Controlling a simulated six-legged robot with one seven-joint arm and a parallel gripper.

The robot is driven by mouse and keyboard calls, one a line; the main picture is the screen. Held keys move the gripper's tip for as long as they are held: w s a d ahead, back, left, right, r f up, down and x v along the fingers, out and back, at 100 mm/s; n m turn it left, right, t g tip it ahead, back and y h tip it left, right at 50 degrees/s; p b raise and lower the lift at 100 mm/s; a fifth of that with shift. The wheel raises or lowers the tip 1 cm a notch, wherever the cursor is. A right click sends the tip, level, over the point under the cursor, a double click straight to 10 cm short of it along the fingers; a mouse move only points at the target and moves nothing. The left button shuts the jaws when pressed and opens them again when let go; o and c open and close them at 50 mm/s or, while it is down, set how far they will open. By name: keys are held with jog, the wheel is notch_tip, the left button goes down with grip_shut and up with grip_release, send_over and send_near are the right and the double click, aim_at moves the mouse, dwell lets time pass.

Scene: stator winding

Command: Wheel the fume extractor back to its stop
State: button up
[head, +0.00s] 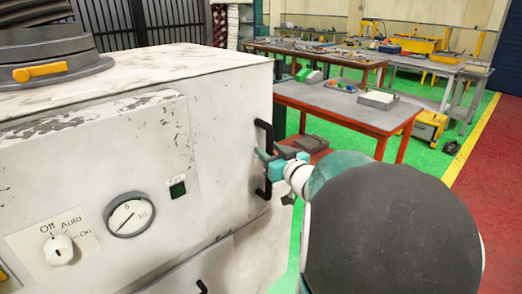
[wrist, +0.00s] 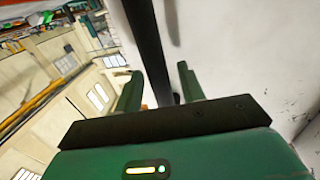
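The fume extractor (head: 150,150) is a scuffed white cabinet filling the left of the head view. A grey hose collar with a yellow lever sits on top. Its front has a knob, a round gauge and a small display. A black upright handle (head: 264,135) is on its right part. My gripper (head: 266,162) is at this handle, with teal fingers. In the wrist view the black handle bar (wrist: 146,40) runs between the fingers of my gripper (wrist: 160,70). The fingers stand apart, with slim gaps beside the bar. The extractor's wheels are out of view.
A red-framed workbench (head: 345,108) with trays stands beyond the extractor to the right. More cluttered benches (head: 310,53) are behind it. A yellow case (head: 429,127) is on the floor. Green floor (head: 352,138) shows between them, and red floor (head: 490,165) lies past a yellow line.

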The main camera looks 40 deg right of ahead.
jog(key=shift+w+f, duration=0.1)
jog(key=shift+w, duration=0.1)
jog(key=shift+s, duration=0.15)
grip_shut()
